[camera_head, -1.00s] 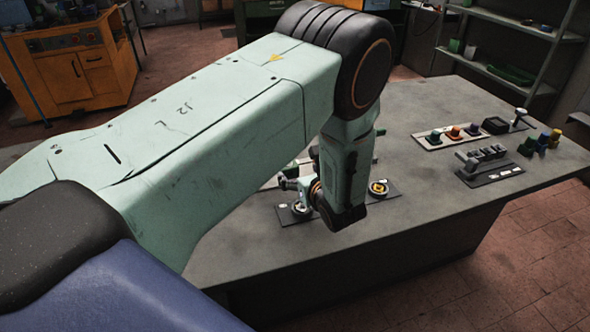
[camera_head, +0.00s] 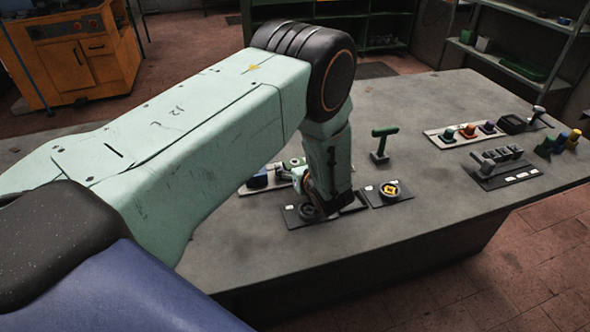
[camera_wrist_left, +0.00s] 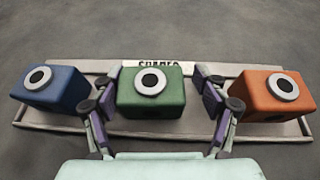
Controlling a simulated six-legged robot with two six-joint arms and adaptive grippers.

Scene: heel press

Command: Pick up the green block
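The green block (camera_wrist_left: 151,91) has a white ring with a dark centre on its face. It sits in the middle of a pale tray (camera_wrist_left: 220,127) in the left wrist view. My left gripper (camera_wrist_left: 160,103) is open, with one finger on each side of the green block. The left finger is close to the block, and a gap shows at the right finger. I cannot tell whether the left finger touches. My right gripper is not in view.
A blue block (camera_wrist_left: 53,88) and an orange block (camera_wrist_left: 271,92) sit at the tray's ends, just outside the fingers. On the table (camera_head: 420,215) are a green T-handle (camera_head: 383,142), a yellow-centred dial (camera_head: 391,190) and a lever panel (camera_head: 495,167).

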